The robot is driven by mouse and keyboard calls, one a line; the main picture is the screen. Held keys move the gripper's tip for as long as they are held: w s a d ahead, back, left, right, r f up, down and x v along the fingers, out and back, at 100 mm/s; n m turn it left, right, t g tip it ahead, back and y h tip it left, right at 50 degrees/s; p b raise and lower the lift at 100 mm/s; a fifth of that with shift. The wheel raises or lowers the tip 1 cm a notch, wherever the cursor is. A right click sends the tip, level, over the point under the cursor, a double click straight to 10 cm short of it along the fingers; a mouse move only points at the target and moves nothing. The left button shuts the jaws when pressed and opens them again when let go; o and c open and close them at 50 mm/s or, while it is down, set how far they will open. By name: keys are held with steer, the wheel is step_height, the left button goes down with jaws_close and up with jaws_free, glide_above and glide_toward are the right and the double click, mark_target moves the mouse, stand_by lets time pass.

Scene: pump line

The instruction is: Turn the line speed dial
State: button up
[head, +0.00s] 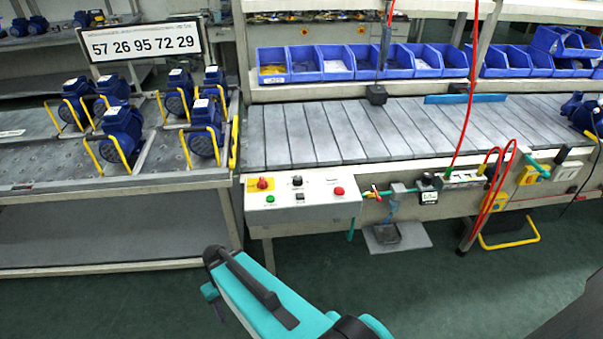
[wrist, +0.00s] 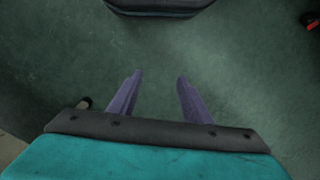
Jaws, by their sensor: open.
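A grey control box (head: 318,209) is fixed to the front of the conveyor bench in the head view. On its face is a black knob (head: 297,181), which looks like the line speed dial; its markings are too small to read. A red switch on a yellow plate (head: 262,184) is left of it. A green button (head: 270,199) and a red button (head: 339,191) are also on the box. My gripper (wrist: 159,78) shows in the wrist view with its two purple fingers apart and nothing between them. It points at green floor, away from the box.
The slatted conveyor (head: 330,133) is behind the box, with blue bins (head: 335,64) above. A rack (head: 130,185) holds several blue pumps at left. Red hoses (head: 486,195) and a yellow-handled fixture (head: 510,240) are at right. Green floor (head: 440,280) in front is clear.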

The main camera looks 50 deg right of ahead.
steer(key=w+d+r+m+t+p, duration=0.1)
steer(key=w+d+r+t, duration=0.1)
steer(key=w+d+r, duration=0.65)
steer(key=w+d+r+t, duration=0.3)
steer(key=d+r, duration=0.2)
steer(key=r, duration=0.6)
steer(key=w+d+r+m+t+p, duration=0.1)
steer(key=w+d+r+t, duration=0.1)
steer(key=w+d+r, duration=0.65)
steer(key=h, duration=0.3)
glide_toward(298, 178)
steer(key=w+d+r+v, duration=0.1)
steer(key=v, duration=0.5)
steer(key=shift+a+f+g+p, duration=0.25)
steer(key=shift+g+p, duration=0.15)
steer(key=shift+w+f, duration=0.1)
steer(key=shift+w, duration=0.05)
steer(key=shift+a+p+x, duration=0.2)
steer(key=shift+p+x, duration=1.2)
steer(key=shift+x, duration=5.45)
